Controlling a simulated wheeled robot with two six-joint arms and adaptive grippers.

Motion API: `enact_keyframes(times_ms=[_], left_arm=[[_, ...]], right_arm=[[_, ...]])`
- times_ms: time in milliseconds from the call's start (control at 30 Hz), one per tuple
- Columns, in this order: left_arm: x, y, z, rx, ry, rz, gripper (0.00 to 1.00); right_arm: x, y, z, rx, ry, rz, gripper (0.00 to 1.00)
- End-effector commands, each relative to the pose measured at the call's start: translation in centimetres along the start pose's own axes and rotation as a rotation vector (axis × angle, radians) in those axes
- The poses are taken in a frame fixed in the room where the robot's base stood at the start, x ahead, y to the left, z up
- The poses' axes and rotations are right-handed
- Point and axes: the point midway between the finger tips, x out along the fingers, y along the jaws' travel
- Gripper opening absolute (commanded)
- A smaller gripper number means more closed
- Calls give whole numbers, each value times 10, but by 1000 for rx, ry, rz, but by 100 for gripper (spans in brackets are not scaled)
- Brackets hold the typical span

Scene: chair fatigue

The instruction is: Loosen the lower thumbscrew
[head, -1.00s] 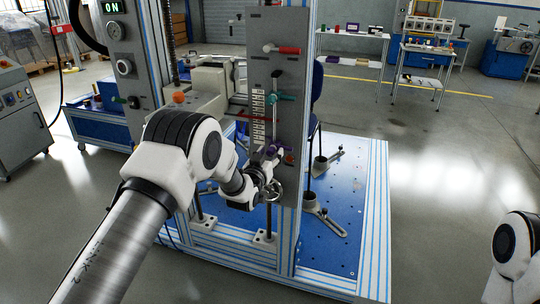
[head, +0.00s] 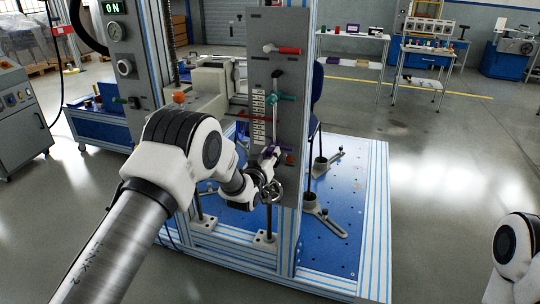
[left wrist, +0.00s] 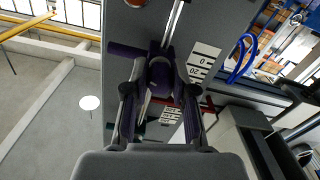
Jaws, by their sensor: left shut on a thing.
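The grey upright panel (head: 276,75) carries a purple thumbscrew (head: 271,149) low down and a teal knob (head: 283,97) above it. My left gripper (head: 272,162) is at the purple thumbscrew, which it partly hides in the head view. In the left wrist view the purple thumbscrew (left wrist: 160,76) sits between the two dark fingers of my left gripper (left wrist: 158,84), which is shut on it. My right gripper is out of view; only a piece of my right arm shows at the lower right edge.
A white scale (head: 258,116) is on the panel beside a thin vertical rod. A red-handled lever (head: 287,50) is near the top. Open floor lies to the right.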

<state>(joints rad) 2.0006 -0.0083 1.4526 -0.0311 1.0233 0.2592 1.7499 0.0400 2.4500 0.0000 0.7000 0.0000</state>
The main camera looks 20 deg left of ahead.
Motion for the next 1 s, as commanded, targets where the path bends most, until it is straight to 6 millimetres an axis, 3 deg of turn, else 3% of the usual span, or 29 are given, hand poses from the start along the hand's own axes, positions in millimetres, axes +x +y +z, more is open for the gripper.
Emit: enact_keyframes(times_ms=[1000], left_arm=[[0,2,0,-942,-1,0,0]], right_arm=[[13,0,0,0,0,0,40]])
